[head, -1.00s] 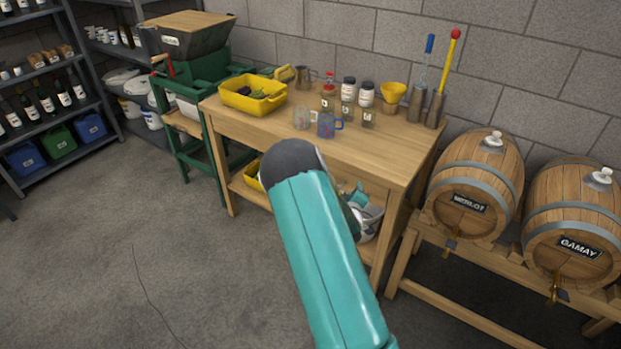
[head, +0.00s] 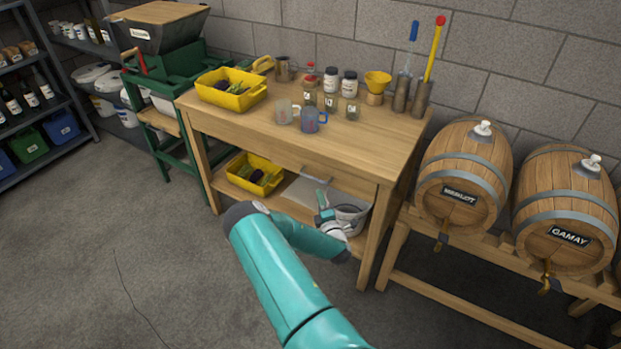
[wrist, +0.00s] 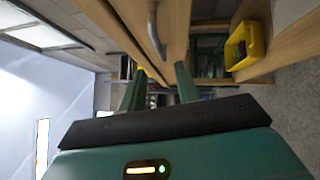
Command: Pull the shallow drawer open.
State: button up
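The shallow drawer (head: 285,165) is under the top of the wooden table, and its front looks flush and shut. Its grey bar handle (head: 316,179) shows on the front, and the handle (wrist: 155,32) also shows at the top of the wrist view. My gripper (head: 321,200) is just below and in front of the handle in the head view. In the wrist view my gripper (wrist: 160,84) has its two green fingers apart with nothing between them. The handle lies beyond the fingertips, apart from them.
The wooden table (head: 240,125) bears jars, mugs and a yellow crate (head: 215,98). Its lower shelf holds another yellow crate (head: 240,180) and a white bucket (head: 350,212). Barrels (head: 465,170) stand close on the right. The floor in front is free.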

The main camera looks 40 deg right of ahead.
aim_at(314, 178)
jog(key=x, duration=1)
jog(key=shift+d, duration=0.15)
jog(key=shift+c, duration=0.2)
grip_shut()
